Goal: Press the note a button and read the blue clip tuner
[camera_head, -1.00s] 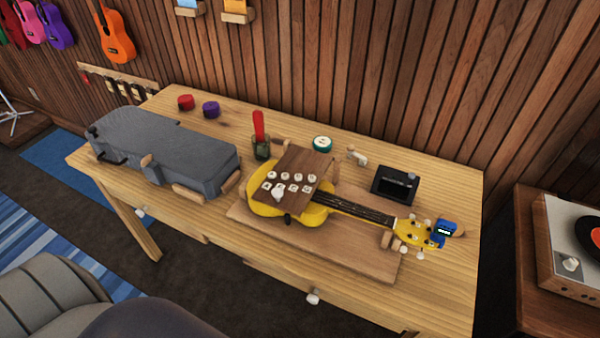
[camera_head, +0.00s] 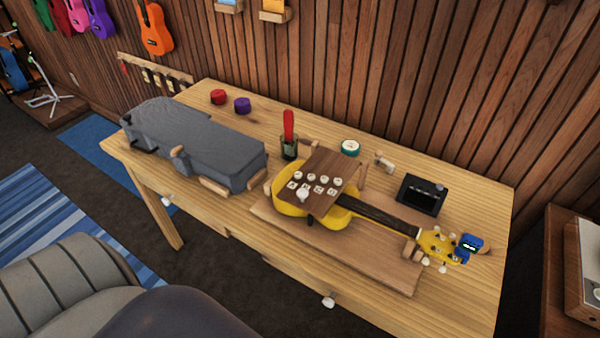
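A yellow ukulele (camera_head: 290,201) lies on a wooden board (camera_head: 350,250) on the workbench, its neck pointing right. A brown panel (camera_head: 325,170) with two rows of small white buttons (camera_head: 311,179) and a larger white knob sits over its body. The letters on the buttons are too small to read. A blue clip tuner (camera_head: 470,244) is at the ukulele's headstock, at the far right end. Its small dark screen shows pale marks that I cannot read. Neither of my grippers is in view.
A grey instrument case (camera_head: 195,145) lies on the bench's left half. Red (camera_head: 218,97) and purple (camera_head: 242,105) round items, a red-handled tool in a jar (camera_head: 289,140), a teal roll (camera_head: 350,148) and a black box (camera_head: 421,195) stand behind. A grey padded seat (camera_head: 60,285) is at front left.

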